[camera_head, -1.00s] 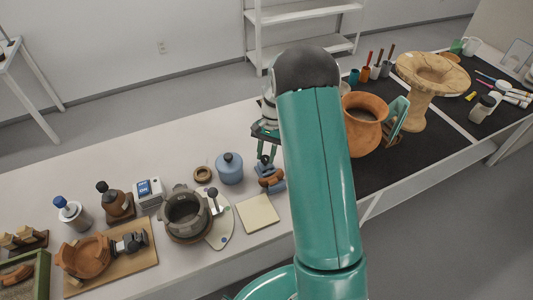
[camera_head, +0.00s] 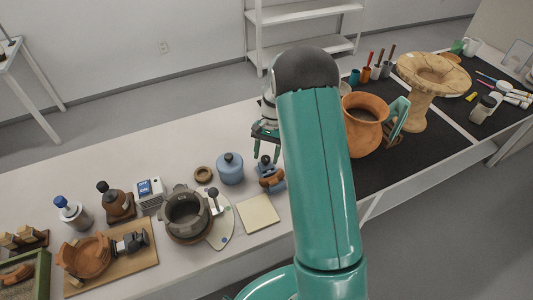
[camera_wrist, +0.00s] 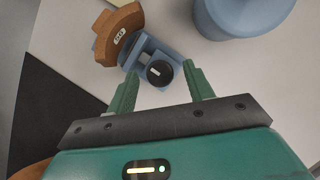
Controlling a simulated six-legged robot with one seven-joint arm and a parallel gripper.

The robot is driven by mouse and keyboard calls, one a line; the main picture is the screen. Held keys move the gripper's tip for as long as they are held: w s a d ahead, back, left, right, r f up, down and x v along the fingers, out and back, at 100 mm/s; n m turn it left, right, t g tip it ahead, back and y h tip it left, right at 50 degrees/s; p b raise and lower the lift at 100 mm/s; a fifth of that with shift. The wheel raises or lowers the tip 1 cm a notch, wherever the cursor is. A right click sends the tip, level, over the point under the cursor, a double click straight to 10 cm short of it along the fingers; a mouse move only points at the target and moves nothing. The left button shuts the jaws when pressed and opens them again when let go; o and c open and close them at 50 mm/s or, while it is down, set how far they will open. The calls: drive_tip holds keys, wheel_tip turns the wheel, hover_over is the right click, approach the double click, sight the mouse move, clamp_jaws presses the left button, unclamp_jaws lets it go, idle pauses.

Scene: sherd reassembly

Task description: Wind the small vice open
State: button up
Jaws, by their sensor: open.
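The small blue vice (camera_head: 268,176) stands on the white table, left of my arm. In the wrist view the blue vice (camera_wrist: 150,52) lies just beyond my fingertips. Its dark round knob (camera_wrist: 159,72) faces me between the lines of the two fingers. A brown sherd with a small white label (camera_wrist: 118,37) sits at the vice's jaws; it also shows in the head view (camera_head: 271,179). My gripper (camera_wrist: 158,82) is open, its green fingers apart on either side of the knob, with nothing seen between the pads. In the head view my gripper (camera_head: 266,156) hangs above the vice, partly behind my arm.
A blue lidded jar (camera_head: 230,169) stands close left of the vice, and shows in the wrist view (camera_wrist: 243,14). A cream square pad (camera_head: 258,214) lies in front. An orange pot (camera_head: 364,128) stands to the right on the black mat (camera_head: 395,168).

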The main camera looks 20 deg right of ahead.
drive_tip(key=v, duration=1.4)
